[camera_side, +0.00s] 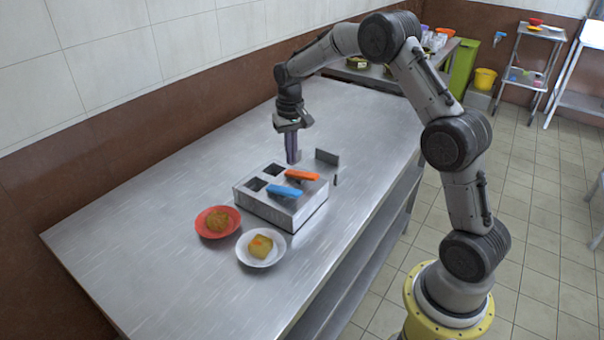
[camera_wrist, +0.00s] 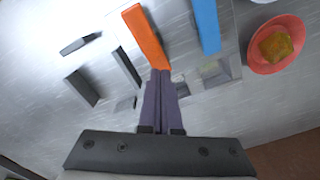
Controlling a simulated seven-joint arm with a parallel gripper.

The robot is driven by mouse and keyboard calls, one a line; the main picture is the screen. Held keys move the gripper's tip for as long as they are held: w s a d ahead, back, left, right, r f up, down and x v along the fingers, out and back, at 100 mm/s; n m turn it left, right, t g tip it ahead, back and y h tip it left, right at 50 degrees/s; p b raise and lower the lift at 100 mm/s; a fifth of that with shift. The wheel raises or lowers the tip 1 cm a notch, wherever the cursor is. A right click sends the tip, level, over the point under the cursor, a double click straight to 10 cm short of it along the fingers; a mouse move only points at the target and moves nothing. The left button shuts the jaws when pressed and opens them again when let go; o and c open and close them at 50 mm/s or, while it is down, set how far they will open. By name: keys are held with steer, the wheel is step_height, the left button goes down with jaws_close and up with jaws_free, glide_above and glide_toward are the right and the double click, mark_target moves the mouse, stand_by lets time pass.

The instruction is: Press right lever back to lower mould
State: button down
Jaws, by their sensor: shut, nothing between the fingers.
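A steel box (camera_side: 290,212) with dark square openings in its top stands on the metal table. An orange lever (camera_side: 302,174) and a blue lever (camera_side: 285,190) lie across its top, the orange one farther from the side camera. Both levers also show in the wrist view, orange (camera_wrist: 147,38) left of blue (camera_wrist: 207,27). My gripper (camera_side: 293,160) points down at the far end of the box, fingers together and empty. In the wrist view its fingertips (camera_wrist: 160,74) appear at the near end of the orange lever; I cannot tell whether they touch it.
A red bowl (camera_side: 202,230) with brown food and a white plate (camera_side: 246,257) with yellow food stand at the box's near left. An upright grey plate (camera_side: 327,157) stands right of my fingers. The table (camera_side: 150,230) is clear to the left and beyond.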

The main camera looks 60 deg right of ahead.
steer(key=shift+r, duration=2.8)
step_height(320, 180, up, 9)
steer(key=t, duration=0.2)
glide_above(290, 172)
steer(key=s+a, duration=0.2)
steer(key=a, duration=0.2)
steer(key=s+a+r+n+t, duration=0.1)
steer(key=s+a+r, duration=0.25)
steer(key=s, duration=0.25)
steer(key=s+a+r+n+t, duration=0.1)
steer(key=s+a+r+n, duration=0.1)
steer(key=s+r, duration=0.3)
steer(key=s+a+f+n, duration=0.1)
steer(key=s+f, duration=0.3)
steer(key=s, duration=0.5)
steer(key=s+a+f+n+t, duration=0.1)
steer(key=s+a+f+n, duration=0.1)
steer(key=s, duration=0.7)
step_height(290, 172, down, 3)
steer(key=shift+s+a+r+t, duration=0.2)
steer(key=shift+a+t, duration=0.1)
steer(key=shift+a, duration=0.25)
